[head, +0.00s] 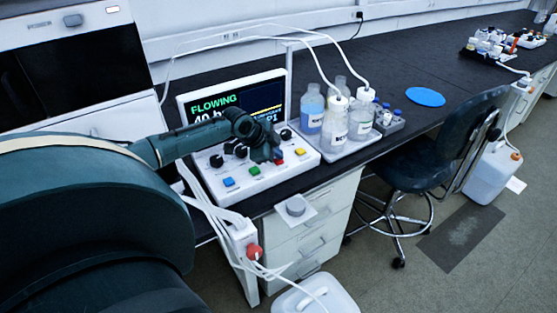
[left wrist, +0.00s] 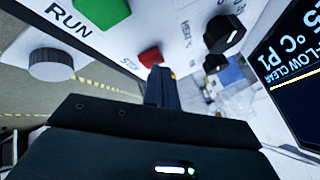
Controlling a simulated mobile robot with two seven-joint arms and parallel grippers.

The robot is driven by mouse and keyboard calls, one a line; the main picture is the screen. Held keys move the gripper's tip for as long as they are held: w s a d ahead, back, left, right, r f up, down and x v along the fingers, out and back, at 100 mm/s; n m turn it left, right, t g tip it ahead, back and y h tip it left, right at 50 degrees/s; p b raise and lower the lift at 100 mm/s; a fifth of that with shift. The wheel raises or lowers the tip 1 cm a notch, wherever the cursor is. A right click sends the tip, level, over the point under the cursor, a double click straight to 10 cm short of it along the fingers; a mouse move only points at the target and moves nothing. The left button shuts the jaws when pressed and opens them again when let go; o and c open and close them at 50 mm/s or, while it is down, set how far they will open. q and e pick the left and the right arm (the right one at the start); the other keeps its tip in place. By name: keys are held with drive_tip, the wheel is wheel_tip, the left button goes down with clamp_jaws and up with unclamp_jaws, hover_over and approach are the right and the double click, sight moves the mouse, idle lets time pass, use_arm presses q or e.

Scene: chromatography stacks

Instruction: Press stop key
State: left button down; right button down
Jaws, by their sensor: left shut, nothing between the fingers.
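The stop key is a red button on a white control panel (head: 262,186). In the head view the red stop key (head: 279,160) shows just beside my left fingertips. In the left wrist view the stop key (left wrist: 150,57), with its partly hidden STOP label, sits just beyond the tip of my left gripper (left wrist: 162,75). My left gripper (head: 268,155) is shut and empty, low over the panel. I cannot tell whether it touches the key. The screen (head: 235,98) reads FLOWING in green, with a bar reading partly hidden by my arm. My right gripper is not in view.
A green key (head: 254,170) labelled RUN, a blue key (head: 229,182) and a yellow key (head: 300,152) flank the stop key. Black knobs (head: 216,161) stand behind. A tray (head: 350,147) of bottles is right of the panel. A chair (head: 425,150) stands in front of the bench.

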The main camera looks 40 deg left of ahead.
sight(276, 161)
use_arm(q)
drive_tip(key=shift+f, duration=0.35)
drive_tip(key=shift+r, duration=0.1)
idle(0.4)
drive_tip(key=shift+r+p, duration=0.85)
drive_tip(key=shift+r, duration=0.05)
wheel_tip(276, 161, up, 5)
drive_tip(key=p, duration=0.4)
drive_tip(key=shift+r+p, duration=0.1)
drive_tip(key=shift+p, duration=0.3)
